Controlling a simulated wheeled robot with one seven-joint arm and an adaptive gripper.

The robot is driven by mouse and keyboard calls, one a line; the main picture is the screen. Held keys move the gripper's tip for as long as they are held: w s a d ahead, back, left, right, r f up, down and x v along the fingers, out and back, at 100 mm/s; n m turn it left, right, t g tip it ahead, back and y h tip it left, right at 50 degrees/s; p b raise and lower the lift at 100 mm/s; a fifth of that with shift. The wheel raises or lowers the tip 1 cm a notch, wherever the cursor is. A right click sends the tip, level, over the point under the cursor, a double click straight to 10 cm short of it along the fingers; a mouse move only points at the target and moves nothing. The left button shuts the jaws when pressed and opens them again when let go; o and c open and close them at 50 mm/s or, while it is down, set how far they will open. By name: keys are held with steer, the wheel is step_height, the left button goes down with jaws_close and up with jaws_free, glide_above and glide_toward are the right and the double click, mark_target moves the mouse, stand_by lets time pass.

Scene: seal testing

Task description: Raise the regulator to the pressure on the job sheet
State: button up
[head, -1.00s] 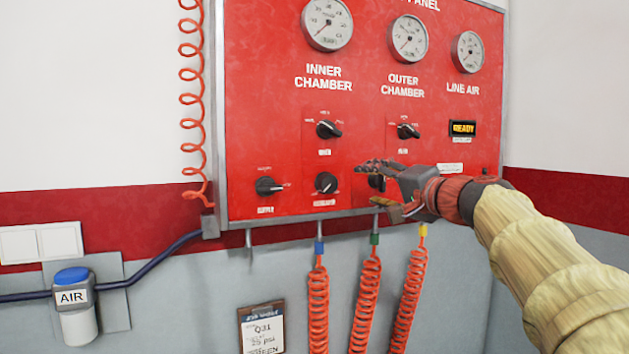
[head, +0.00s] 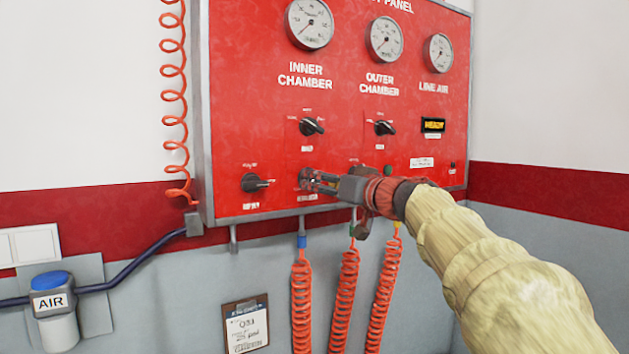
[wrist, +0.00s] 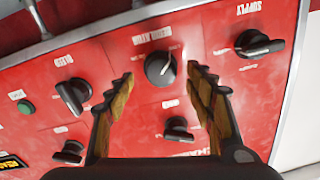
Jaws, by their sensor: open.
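The regulator knob (wrist: 160,68) is round and black with a pale pointer line, on the red panel (head: 235,110). In the wrist view it sits between and just beyond the open fingers of my gripper (wrist: 165,88), with no clear contact. In the head view my gripper (head: 312,183) is in front of this knob and largely hides it. The job sheet (head: 246,326) hangs on a clipboard below the panel; it seems to read Q31 and 25 psi, and its small print is blurred. The inner chamber gauge (head: 310,23) and outer chamber gauge (head: 386,39) have dials too small to read surely.
The supply knob (head: 255,183) is close left of the regulator. The inner chamber selector (head: 312,126) and outer chamber selector (head: 384,128) are above. Coiled red hoses (head: 301,300) hang below. An amber display (head: 433,125) and the line air gauge (head: 438,53) are right.

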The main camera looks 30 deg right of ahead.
mark_target(315, 180)
steer(key=shift+w+a, duration=0.15)
steer(key=shift+w, duration=1.6)
steer(key=shift+r, duration=0.1)
steer(key=shift+c, duration=0.4)
steer(key=c, duration=1.1)
